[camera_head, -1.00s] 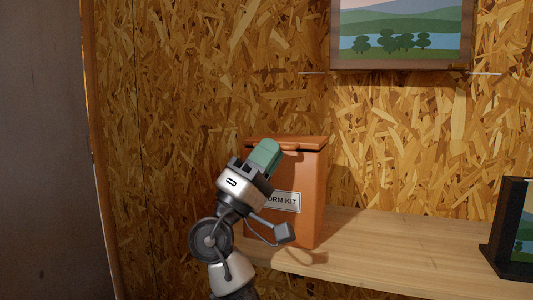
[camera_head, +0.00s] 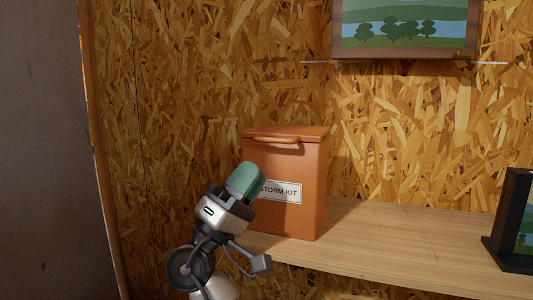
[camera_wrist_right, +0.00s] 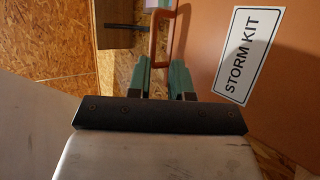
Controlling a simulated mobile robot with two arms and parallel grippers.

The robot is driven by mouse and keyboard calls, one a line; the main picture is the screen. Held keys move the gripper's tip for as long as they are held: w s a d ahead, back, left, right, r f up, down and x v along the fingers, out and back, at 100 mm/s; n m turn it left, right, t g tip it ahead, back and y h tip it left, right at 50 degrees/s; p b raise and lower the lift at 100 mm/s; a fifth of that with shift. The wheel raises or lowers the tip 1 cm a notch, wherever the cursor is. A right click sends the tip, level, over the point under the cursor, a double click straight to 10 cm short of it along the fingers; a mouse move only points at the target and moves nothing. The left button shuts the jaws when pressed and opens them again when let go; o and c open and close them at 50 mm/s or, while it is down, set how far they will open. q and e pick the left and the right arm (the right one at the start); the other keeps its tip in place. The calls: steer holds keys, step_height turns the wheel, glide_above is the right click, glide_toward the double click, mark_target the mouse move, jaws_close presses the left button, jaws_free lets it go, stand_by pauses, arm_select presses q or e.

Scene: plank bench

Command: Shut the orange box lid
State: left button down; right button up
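The orange box (camera_head: 305,212) stands upright on the bench with a "STORM KIT" label (camera_head: 280,191) on its front. Its orange lid (camera_head: 300,132) lies flat across the top, with no clear gap showing. A looped handle (camera_head: 276,140) sticks out at the lid's front edge. My right gripper (camera_head: 251,171) is in front of the box, left of the label and below the handle. In the right wrist view its two green fingers (camera_wrist_right: 161,78) are apart with nothing between them, and the handle (camera_wrist_right: 160,37) shows beyond them. My left gripper is out of view.
The plank bench (camera_head: 400,241) is clear between the box and a dark-framed picture (camera_head: 512,220) at the right edge. A landscape picture (camera_head: 405,32) hangs on the chipboard wall above. A grey panel (camera_head: 45,150) stands at the far left.

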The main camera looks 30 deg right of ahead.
steer(key=v, duration=0.4)
steer(key=shift+s+a, duration=0.15)
steer(key=shift+a, duration=0.1)
